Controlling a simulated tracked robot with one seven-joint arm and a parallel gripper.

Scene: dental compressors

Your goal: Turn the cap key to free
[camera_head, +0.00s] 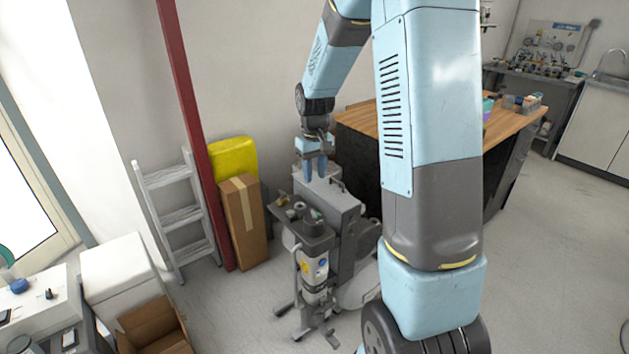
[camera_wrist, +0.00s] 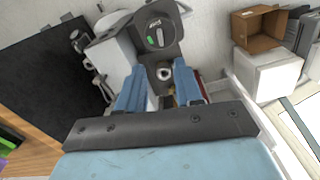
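A grey wheeled compressor unit (camera_head: 345,218) stands on the floor below my arm, with small fittings on a dark top plate (camera_head: 318,229). In the wrist view, a dark grey panel (camera_wrist: 170,48) carries a round knob-like part with a green mark (camera_wrist: 154,34). A pale ring (camera_wrist: 163,73) sits lower on it. I cannot tell for certain which part is the cap key. My gripper (camera_head: 316,174) points down above the unit's far end. In the wrist view, its two blue fingers (camera_wrist: 159,85) are spread apart, with nothing visibly held; the pale ring shows between them.
A wooden-topped bench (camera_head: 360,118) stands behind the unit. A red post (camera_head: 190,110), a cardboard box (camera_head: 243,220), a yellow case (camera_head: 232,157) and a ladder (camera_head: 172,213) stand to the left. An open carton (camera_head: 150,325) is at lower left.

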